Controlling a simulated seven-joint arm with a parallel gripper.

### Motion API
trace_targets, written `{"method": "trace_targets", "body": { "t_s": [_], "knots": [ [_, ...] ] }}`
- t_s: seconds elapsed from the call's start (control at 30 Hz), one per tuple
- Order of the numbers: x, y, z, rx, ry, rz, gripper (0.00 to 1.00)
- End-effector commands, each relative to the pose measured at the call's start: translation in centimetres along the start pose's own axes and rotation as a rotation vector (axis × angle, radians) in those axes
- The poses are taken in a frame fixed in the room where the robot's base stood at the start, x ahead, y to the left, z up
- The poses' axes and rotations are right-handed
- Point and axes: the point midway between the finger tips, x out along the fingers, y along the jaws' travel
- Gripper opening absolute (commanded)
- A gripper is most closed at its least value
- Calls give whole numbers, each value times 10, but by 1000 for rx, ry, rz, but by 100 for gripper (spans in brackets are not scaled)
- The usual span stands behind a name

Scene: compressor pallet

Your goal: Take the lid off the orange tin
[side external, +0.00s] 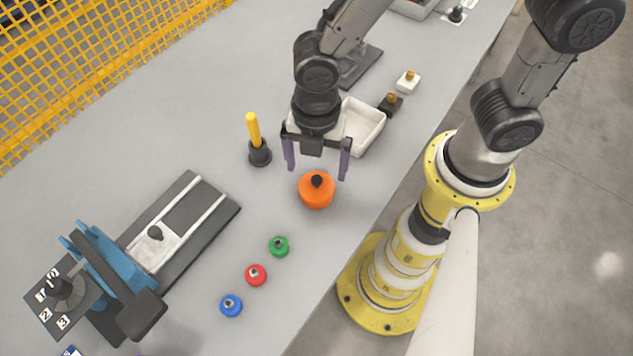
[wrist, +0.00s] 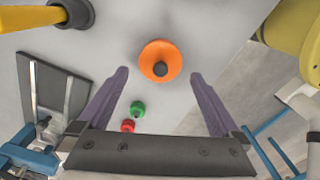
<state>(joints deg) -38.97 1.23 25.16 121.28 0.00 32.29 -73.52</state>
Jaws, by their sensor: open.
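The orange tin (side external: 316,194) stands upright on the grey table, with a black knob on top of its lid (side external: 317,181). In the wrist view the tin (wrist: 152,52) lies beyond the fingertips, roughly centred between them, and its dark knob (wrist: 160,69) faces the camera. My gripper (side external: 317,171) is open and empty, with its purple fingers wide apart. It hangs above the tin and appears slightly behind it in the side view. In the wrist view the gripper (wrist: 159,75) also shows nothing between its fingers. The seam between lid and tin is not clear.
Green (side external: 279,246), red (side external: 256,275) and blue (side external: 231,305) knobbed pieces stand in front left of the tin. A black holder (side external: 260,154) with a yellow handle (side external: 253,130) is left of it. A white tray (side external: 372,113) is behind. A blue-and-black fixture (side external: 118,262) stands at left.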

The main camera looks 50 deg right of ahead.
Motion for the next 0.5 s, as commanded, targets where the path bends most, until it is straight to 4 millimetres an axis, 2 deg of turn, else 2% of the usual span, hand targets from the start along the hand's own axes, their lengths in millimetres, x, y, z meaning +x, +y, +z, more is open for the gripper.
{"method": "trace_targets", "body": {
  "t_s": [0.23, 0.5],
  "knots": [
    [36, -2, -2, 0, -2, -5, 100],
    [44, -1, -2, 0, 0, 0, 100]
  ]
}}
